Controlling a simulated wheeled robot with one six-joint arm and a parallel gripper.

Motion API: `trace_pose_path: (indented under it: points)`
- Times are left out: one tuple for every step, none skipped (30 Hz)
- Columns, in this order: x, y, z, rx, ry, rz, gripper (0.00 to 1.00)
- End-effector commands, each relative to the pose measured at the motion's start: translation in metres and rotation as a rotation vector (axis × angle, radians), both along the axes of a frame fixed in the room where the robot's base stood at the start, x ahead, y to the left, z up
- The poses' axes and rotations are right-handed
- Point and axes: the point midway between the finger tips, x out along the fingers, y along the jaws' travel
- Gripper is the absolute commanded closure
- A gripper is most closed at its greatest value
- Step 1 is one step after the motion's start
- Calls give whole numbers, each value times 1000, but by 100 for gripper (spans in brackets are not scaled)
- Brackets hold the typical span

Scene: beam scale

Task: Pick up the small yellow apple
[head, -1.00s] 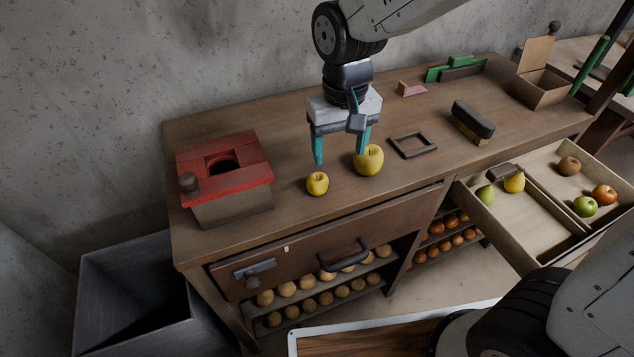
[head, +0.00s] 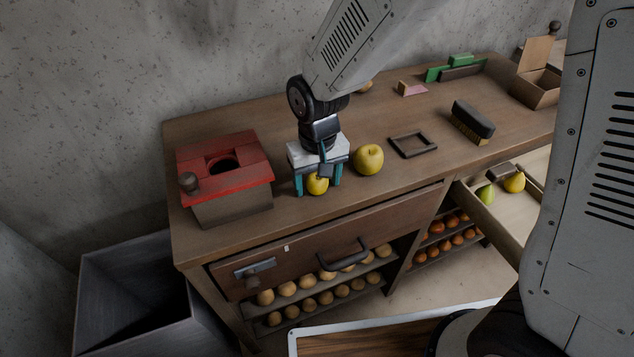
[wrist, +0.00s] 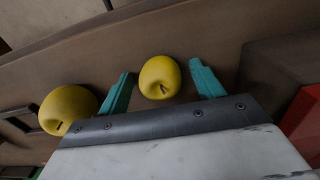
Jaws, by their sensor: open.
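The small yellow apple (head: 317,184) stands on the wooden counter near its front edge. In the wrist view the small apple (wrist: 159,77) sits between the two teal fingers, with a gap on each side. My gripper (head: 318,188) is open, pointing down, with its fingers around the small apple; the apple's top is partly hidden by the gripper in the head view. A larger yellow apple (head: 368,159) stands just to the right, outside the fingers. It also shows at the left of the wrist view (wrist: 68,109).
A red-topped box (head: 228,190) with a round hole stands left of the gripper. A dark square frame (head: 413,145) and a brush (head: 472,121) lie to the right. A drawer (head: 527,205) with fruit is open at the right. A grey bin (head: 150,300) stands below left.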

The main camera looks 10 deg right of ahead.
Motion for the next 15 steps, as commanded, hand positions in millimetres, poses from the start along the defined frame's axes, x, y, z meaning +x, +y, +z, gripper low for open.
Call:
trace_pose_path:
  points:
    - [0, 0, 0, 0, 0, 0, 34]
    - [0, 0, 0, 0, 0, 0, 34]
    - [0, 0, 0, 0, 0, 0, 34]
    - [0, 0, 0, 0, 0, 0, 36]
    - [0, 0, 0, 0, 0, 0, 45]
    - [0, 0, 0, 0, 0, 0, 56]
    - [0, 0, 0, 0, 0, 0, 64]
    - [0, 0, 0, 0, 0, 0, 72]
    - [0, 0, 0, 0, 0, 0, 81]
    - [0, 0, 0, 0, 0, 0, 81]
    - [0, 0, 0, 0, 0, 0, 82]
    - [0, 0, 0, 0, 0, 0, 82]
    - [0, 0, 0, 0, 0, 0, 82]
    - [0, 0, 0, 0, 0, 0, 82]
    - [0, 0, 1, 0, 0, 0, 82]
